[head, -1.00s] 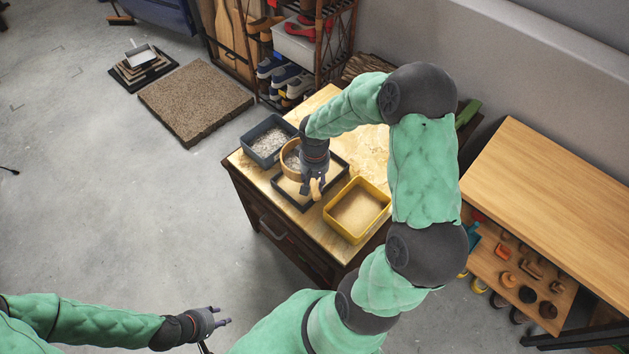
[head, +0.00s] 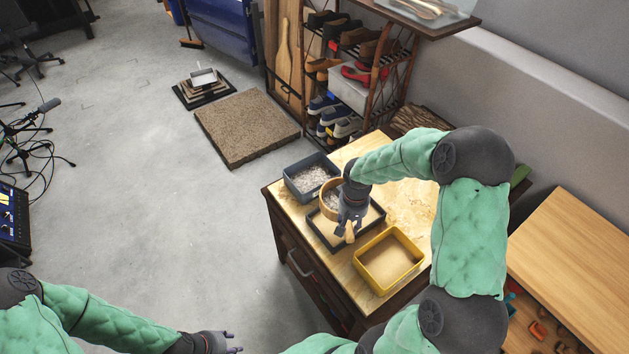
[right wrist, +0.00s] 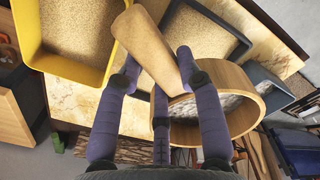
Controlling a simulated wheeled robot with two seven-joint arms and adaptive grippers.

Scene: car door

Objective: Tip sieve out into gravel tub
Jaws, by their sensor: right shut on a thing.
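The round wooden sieve (head: 326,207) is over the dark tray, beside the gravel tub. Grey gravel lies inside it, and its wooden rim shows in the right wrist view (right wrist: 243,95). My right gripper (head: 349,222) is shut on the sieve's wooden handle (right wrist: 150,45); in the head view it partly hides the sieve. The blue-grey gravel tub (head: 295,190) holds pale gravel and stands at the table's far left corner. My left gripper (head: 236,344) is empty at the bottom edge of the head view, away from the table, with its fingers apart.
The dark tray (head: 331,247) with sand lies under the sieve. A yellow tub (head: 389,287) of sand stands nearer and to the right. The marbled table top (head: 405,205) is clear behind them. A shoe rack (head: 384,85) stands behind the table.

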